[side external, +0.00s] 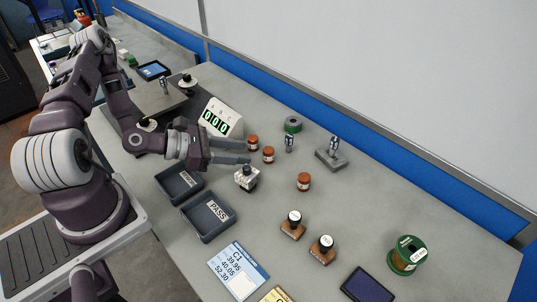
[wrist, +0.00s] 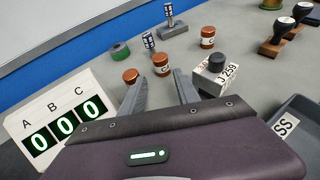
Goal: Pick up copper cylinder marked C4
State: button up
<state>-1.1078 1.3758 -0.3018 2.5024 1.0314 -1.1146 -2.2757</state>
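Three small copper cylinders with pale label bands stand upright on the grey bench. In the side view, one (side external: 253,142) is by my fingertips, a second (side external: 268,154) is just beyond them, and a third (side external: 304,181) is farther right. The wrist view shows the same near-left one (wrist: 131,77), partly hidden by the left finger, the middle one (wrist: 161,63) ahead between the fingers, and the far one (wrist: 208,36). Their markings are too small to read, so I cannot tell which is C4. My gripper (side external: 247,152) is open and empty; its fingers (wrist: 160,88) point towards the middle cylinder.
A white block with a black knob marked 259 (wrist: 214,76) stands close by the right finger. A counter (side external: 222,118) reading 000 stands on the left. PASS tray (side external: 233,222), stamps (side external: 293,228), a green spool (side external: 408,254) and metal pieces (side external: 332,158) surround the area.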

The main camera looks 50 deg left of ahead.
aim_at(263, 161)
jog(key=x, duration=0.7)
jog(key=shift+d+r, duration=0.2)
jog(key=shift+r, duration=0.05)
grip_shut()
